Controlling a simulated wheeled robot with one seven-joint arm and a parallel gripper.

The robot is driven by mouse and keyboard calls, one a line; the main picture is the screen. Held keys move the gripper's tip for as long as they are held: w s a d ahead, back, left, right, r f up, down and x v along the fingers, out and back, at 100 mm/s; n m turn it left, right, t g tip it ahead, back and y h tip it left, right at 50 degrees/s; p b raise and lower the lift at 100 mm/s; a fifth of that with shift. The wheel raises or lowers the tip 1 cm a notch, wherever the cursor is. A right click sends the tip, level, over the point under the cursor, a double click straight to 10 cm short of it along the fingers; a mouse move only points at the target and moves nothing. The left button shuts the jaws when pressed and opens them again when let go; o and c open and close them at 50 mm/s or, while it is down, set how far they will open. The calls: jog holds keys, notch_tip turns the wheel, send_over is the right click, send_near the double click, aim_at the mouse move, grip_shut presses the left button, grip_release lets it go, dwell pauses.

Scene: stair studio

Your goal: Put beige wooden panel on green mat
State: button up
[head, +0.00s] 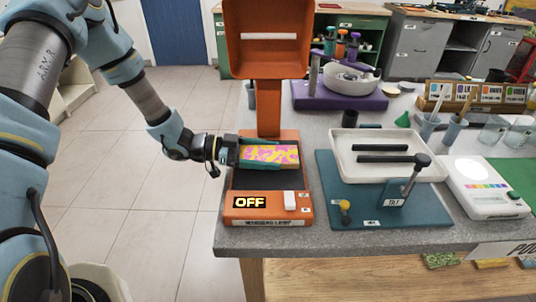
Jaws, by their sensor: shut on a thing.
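My gripper (262,155) reaches in from the left, shut on a flat panel (287,156) over the dark bed of the orange warming lamp stand. The panel's upper face shows a pink and yellow pattern rather than plain beige; I cannot tell whether it touches the bed. The lamp stand (270,212) has an "OFF" display and a white switch at its front, with its orange hood above and behind the panel. A green mat (519,178) lies at the table's far right, cut off by the picture edge.
Right of the stand, a teal base (332,208) carries a white tray (385,150) with dark bars and an upright post. A white device (490,188) with a glowing disc stands between it and the mat. Jars and brush cups are behind. A purple stand (338,98) is farther back.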

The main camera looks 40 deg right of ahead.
aim_at(245, 154)
jog(key=shift+f, duration=0.45)
jog(key=shift+f, duration=0.2)
jog(key=o, duration=1.3)
jog(key=b+v, duration=0.2)
jog(key=v, duration=0.3)
jog(key=b+v, duration=0.2)
jog(key=v, duration=0.4)
jog(key=shift+a+r, duration=0.1)
jog(key=shift+r, duration=0.15)
jog(key=shift+w+a+r, duration=0.15)
jog(key=shift+w+a, duration=0.15)
